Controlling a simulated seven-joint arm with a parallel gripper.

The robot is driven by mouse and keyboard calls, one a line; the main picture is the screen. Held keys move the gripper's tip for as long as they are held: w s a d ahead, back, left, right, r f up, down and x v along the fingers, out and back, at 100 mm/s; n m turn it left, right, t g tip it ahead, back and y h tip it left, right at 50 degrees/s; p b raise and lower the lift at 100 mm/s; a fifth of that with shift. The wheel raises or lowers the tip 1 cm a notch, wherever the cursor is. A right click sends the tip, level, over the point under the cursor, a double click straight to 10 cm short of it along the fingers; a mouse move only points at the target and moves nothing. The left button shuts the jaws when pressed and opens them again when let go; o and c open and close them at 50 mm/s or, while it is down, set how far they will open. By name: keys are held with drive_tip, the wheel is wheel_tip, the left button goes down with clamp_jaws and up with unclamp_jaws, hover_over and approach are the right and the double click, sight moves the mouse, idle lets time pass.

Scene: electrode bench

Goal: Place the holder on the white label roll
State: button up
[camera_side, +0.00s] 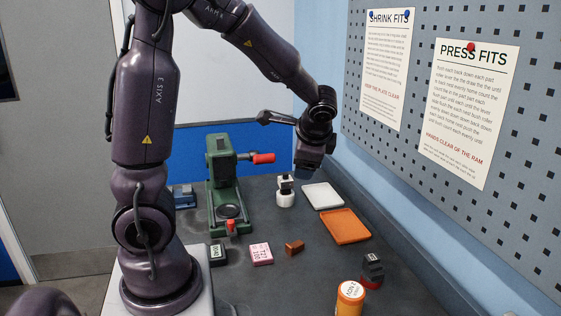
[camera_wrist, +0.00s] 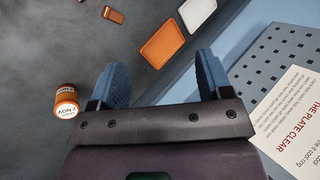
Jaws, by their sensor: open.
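In the side view, a squat white round piece (camera_side: 285,199), which looks like the white label roll, stands on the bench left of the white tray. A small black-and-white piece (camera_side: 285,182) sits on top of it. Nearer, a black block with a pale label (camera_side: 372,265) rests on a red round base (camera_side: 371,282). Which of these upper pieces is the holder I cannot tell. None of them shows clearly in the wrist view. My gripper (camera_wrist: 165,82) is open and empty, its blue fingers spread. In the side view its end is high above the bench, near the white piece.
A green press (camera_side: 222,175) with a red-tipped lever stands left. A white tray (camera_side: 321,196) and orange tray (camera_side: 345,226) lie by the right wall. An orange jar (camera_side: 350,297), brown block (camera_side: 294,247), pink block (camera_side: 261,254) and dark block (camera_side: 217,252) stand in front.

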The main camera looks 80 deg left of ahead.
drive_tip(key=s+d+r+n+t+h, duration=0.2)
drive_tip(key=s+d+r+h, duration=0.1)
drive_tip(key=d, duration=0.6)
drive_tip(key=s+d+r+n+t+h, duration=0.2)
drive_tip(key=s+d+r+t+h, duration=0.1)
drive_tip(key=s+d, duration=0.4)
wheel_tip(320, 180, up, 2)
drive_tip(key=d+h, duration=0.1)
drive_tip(key=d, duration=0.1)
drive_tip(key=shift+s+d, duration=0.25)
drive_tip(key=shift+d, duration=0.05)
